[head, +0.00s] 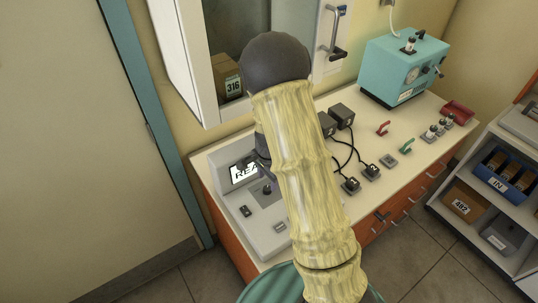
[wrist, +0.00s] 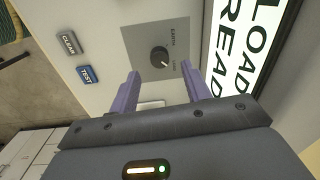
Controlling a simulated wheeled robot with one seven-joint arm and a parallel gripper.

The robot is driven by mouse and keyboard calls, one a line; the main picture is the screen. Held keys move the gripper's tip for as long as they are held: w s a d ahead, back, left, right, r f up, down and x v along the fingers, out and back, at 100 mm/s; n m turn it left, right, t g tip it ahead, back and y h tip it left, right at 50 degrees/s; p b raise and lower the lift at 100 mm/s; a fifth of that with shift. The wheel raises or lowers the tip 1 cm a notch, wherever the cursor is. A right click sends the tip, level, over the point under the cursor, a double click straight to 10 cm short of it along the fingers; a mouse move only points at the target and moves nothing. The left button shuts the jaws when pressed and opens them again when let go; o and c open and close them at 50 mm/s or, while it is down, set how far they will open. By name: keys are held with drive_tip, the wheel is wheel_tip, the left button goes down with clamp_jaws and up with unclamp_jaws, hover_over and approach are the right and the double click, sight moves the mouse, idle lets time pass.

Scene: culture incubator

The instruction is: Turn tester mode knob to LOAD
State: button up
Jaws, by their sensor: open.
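The tester (head: 262,225) is a pale grey console at the left end of the bench, with a lit screen (head: 243,172). Its mode knob (wrist: 159,56) is small, round and black on a grey plate (wrist: 140,42) in the wrist view. A light mark on the knob faces the lower right. Tiny labels stand to its right; one seems to read EARTH, the other is too small to read surely. The screen in the wrist view (wrist: 245,60) shows LOAD and READ, cut off. My gripper (wrist: 162,86) is open and empty, its purple fingertips just below the knob, apart from it.
CLEAR (wrist: 68,43) and TEST (wrist: 86,75) buttons sit left of the knob. Black adapters (head: 341,115) with cables, a red clip (head: 383,128) and a green clip (head: 407,145) lie on the bench. A teal device (head: 403,67) stands at the back right. My arm hides the bench's middle.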

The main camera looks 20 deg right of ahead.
sight(269, 190)
wheel_tip(269, 190, up, 13)
drive_tip(key=shift+s+d+b, duration=0.15)
drive_tip(key=shift+s+b, duration=0.15)
drive_tip(key=shift+b, duration=0.1)
idle(0.4)
drive_tip(key=s+r+n+t, duration=0.1)
drive_tip(key=s+n+t, duration=0.1)
drive_tip(key=s+n, duration=1.1)
drive_tip(key=shift+s+a+r, duration=0.25)
drive_tip(key=shift+s, duration=0.35)
